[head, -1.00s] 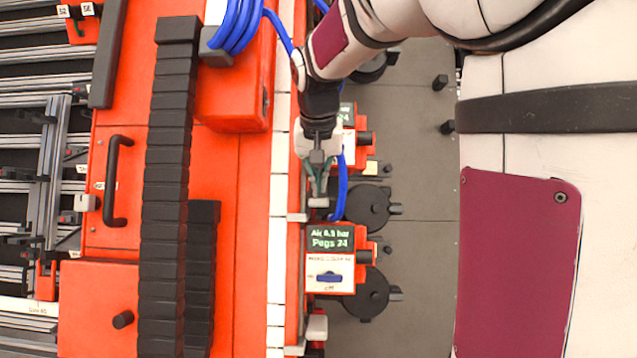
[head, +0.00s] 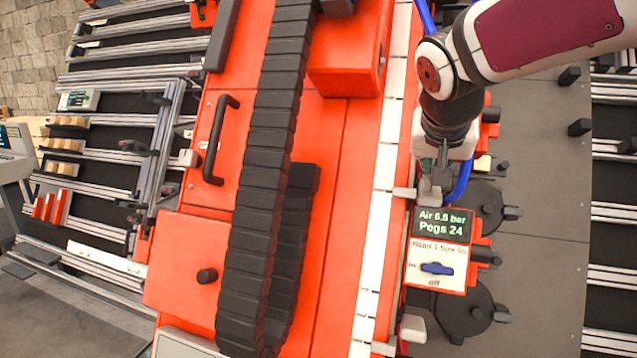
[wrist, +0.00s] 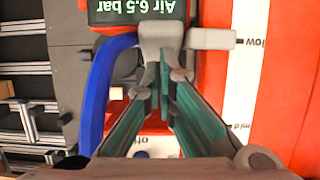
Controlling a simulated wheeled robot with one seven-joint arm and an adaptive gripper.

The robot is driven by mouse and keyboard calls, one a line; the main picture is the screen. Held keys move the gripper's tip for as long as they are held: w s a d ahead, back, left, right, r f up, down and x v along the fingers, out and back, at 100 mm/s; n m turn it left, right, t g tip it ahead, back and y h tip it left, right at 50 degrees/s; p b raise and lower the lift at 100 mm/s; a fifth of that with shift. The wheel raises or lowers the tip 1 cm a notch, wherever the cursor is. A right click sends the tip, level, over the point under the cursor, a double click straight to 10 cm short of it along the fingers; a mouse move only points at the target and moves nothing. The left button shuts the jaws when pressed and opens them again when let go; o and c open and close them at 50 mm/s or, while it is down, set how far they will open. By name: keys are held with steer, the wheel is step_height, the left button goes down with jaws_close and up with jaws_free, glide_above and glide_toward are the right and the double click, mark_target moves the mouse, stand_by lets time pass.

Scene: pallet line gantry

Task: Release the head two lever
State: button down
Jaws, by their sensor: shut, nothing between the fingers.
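My gripper (head: 430,177) points down beside the white rail. In the wrist view its green fingers (wrist: 164,76) converge, with tips close together and nothing between them. A light grey lever block (wrist: 160,38) lies just beyond the tips, touching or nearly touching. A short bar (wrist: 210,39) extends from it over the white rail. In the head view the grey block (head: 428,193) sits under the fingers, above the green-lit display. No label marking it as head two is readable. The lower panel (head: 437,265) appears marked Head 1 and has a blue knob (head: 436,268).
A blue hose (wrist: 98,95) curves close beside the fingers. The display (head: 440,224) reads Air 6.5 bar, Pegs 24. Another grey lever (head: 412,328) sits lower along the rail (head: 377,215). A black cable chain (head: 262,170) runs along the orange machine. Grey floor (head: 545,190) lies right.

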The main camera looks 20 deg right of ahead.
steer(key=shift+s+a+f+t+h+b, duration=0.15)
steer(key=shift+f+t+h+b, duration=0.3)
steer(key=shift+b, duration=0.45)
steer(key=shift+f+y+b, duration=0.25)
steer(key=shift+b, duration=0.3)
steer(key=shift+s, duration=0.15)
